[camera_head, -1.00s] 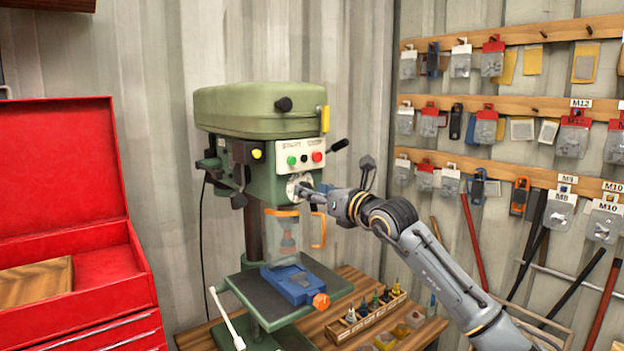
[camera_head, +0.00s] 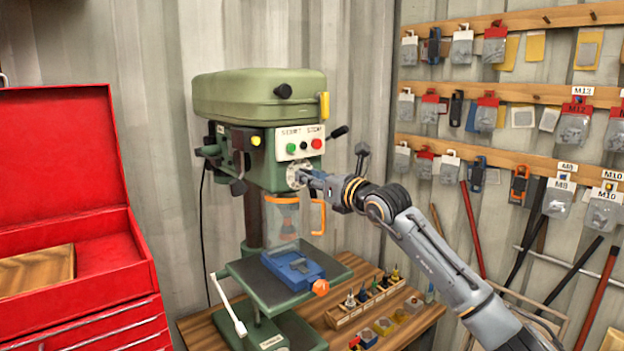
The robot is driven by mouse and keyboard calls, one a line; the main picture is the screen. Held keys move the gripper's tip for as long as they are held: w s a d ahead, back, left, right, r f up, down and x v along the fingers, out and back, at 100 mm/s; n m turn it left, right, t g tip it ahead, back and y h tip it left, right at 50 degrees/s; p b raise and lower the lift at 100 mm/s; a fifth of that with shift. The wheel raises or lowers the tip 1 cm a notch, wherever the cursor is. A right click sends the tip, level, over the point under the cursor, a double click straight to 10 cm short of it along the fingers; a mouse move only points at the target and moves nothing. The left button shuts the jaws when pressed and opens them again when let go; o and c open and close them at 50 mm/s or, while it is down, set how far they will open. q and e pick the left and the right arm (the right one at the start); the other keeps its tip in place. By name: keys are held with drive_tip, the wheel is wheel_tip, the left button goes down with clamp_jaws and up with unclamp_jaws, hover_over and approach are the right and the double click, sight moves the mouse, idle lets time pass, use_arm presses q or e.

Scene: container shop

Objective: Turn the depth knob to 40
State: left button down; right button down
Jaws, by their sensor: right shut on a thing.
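The green drill press (camera_head: 260,100) stands at the centre on a wooden bench. Its depth knob sits in a round pale dial (camera_head: 297,176) on the front of the head, below the green and red buttons. My right gripper (camera_head: 308,179) is at the dial, reaching in from the right, and is shut on the depth knob. The fingers cover most of the knob, and the dial's numbers are too small to read. My left gripper is not in view.
A clear guard with an orange handle (camera_head: 318,216) hangs just below my right gripper. A blue vise (camera_head: 292,268) sits on the press table. A wooden rack of bits (camera_head: 366,304) stands to the right. An open red tool chest (camera_head: 75,240) is at left.

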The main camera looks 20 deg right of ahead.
drive_tip(key=shift+a+f+n+b, duration=0.15)
drive_tip(key=shift+n+b, duration=2.55)
drive_tip(key=shift+n, duration=3.15)
drive_tip(key=shift+f+n+b, duration=0.1)
drive_tip(key=shift+n+b, duration=2.55)
drive_tip(key=shift+n, duration=3.2)
drive_tip(key=c, duration=1)
unclamp_jaws()
drive_tip(key=shift+s, duration=0.15)
drive_tip(key=v, duration=1.1)
drive_tip(key=shift+s, duration=0.4)
